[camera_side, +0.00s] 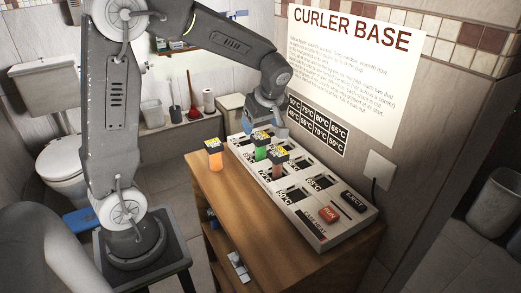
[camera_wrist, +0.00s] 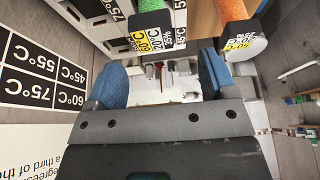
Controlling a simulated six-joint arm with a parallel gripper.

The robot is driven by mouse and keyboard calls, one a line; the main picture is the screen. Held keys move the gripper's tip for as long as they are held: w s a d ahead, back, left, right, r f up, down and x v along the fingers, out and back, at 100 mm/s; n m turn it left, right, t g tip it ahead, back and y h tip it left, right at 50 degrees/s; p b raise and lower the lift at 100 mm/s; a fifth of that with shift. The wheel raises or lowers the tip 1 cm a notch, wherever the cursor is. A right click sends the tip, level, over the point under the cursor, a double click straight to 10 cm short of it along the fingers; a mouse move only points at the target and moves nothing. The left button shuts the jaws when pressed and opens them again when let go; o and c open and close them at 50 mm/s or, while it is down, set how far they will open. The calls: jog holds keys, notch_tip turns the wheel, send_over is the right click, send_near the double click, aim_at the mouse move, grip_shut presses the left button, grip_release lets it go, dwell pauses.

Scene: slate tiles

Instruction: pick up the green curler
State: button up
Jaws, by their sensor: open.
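The green curler (camera_side: 261,152) stands upright in a slot of the pale curler base (camera_side: 333,232), with a black cap carrying a yellow label. In the wrist view, part of its green body (camera_wrist: 151,5) shows at the top edge above its labelled cap. My gripper (camera_side: 265,126) is above the far part of the base, behind and above the green curler. Its blue fingers (camera_wrist: 163,80) are apart with no curler between them. A reddish curler (camera_side: 277,171) stands in the base just right of the green one. An orange curler (camera_side: 215,161) stands at the left, beside the base.
The base sits on a wooden cabinet (camera_side: 212,194), with red RUN (camera_side: 331,216) and dark EJECT (camera_side: 353,201) buttons at its near end. A wall with a CURLER BASE poster (camera_side: 345,75) rises close behind. The cabinet's near-left top is clear.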

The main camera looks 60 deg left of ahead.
aim_at(260, 136)
jog(key=x, duration=0.7)
jog(key=shift+w+d+f, duration=0.2)
jog(key=shift+w+f, duration=0.1)
jog(key=c, duration=1.1)
